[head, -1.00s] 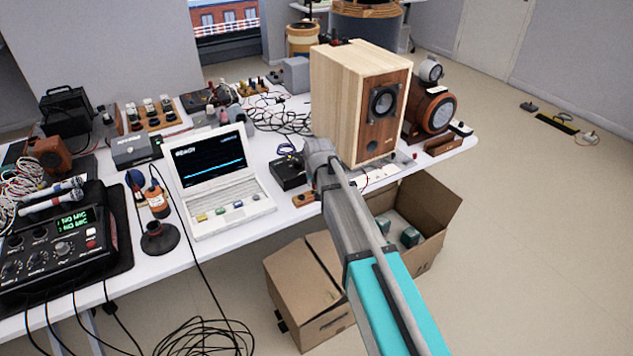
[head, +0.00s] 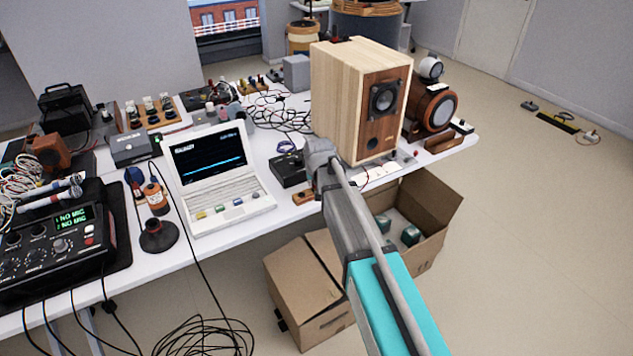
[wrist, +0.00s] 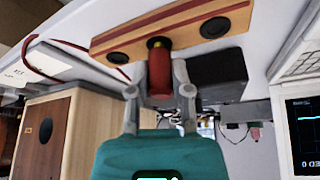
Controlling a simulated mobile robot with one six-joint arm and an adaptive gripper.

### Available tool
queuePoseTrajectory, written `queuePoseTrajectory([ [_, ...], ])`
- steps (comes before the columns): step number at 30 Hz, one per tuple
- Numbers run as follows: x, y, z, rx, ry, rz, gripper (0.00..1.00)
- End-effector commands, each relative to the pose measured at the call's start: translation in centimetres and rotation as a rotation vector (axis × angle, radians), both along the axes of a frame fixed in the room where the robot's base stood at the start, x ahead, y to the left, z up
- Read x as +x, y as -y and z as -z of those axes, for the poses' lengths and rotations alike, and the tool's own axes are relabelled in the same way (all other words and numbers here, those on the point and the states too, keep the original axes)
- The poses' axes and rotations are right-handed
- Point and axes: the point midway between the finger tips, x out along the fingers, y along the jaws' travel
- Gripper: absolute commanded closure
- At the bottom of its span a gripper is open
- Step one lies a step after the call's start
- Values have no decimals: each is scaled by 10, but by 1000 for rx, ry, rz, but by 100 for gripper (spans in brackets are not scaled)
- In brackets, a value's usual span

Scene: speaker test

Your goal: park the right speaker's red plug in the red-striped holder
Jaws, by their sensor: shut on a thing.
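The red plug (wrist: 160,73) is between the two fingers of my gripper (wrist: 159,92) in the wrist view, and the gripper is shut on it. The plug's dark and yellow end meets the middle of the red-striped wooden holder (wrist: 184,22), between two dark round holes. I cannot tell how deep the end sits. In the head view the holder (head: 304,197) lies at the table's front edge, left of my arm. The plug and fingers are hidden there. The wooden speaker (head: 338,105) stands behind my wrist; a speaker also shows in the wrist view (wrist: 38,145).
A black box (head: 287,169) sits close behind the holder. An open white laptop (head: 222,180) stands to the left. A thin red cable (wrist: 62,77) runs beside the holder.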

Motion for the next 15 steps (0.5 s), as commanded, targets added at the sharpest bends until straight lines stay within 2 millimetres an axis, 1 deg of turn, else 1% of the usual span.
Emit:
queuePoseTrajectory([
  [13, 0, 0, 7, 0, -1, 0, 100],
  [14, 0, 0, 6, 0, -1, 0, 70],
  [15, 0, 0, 6, 0, -1, 0, 63],
])
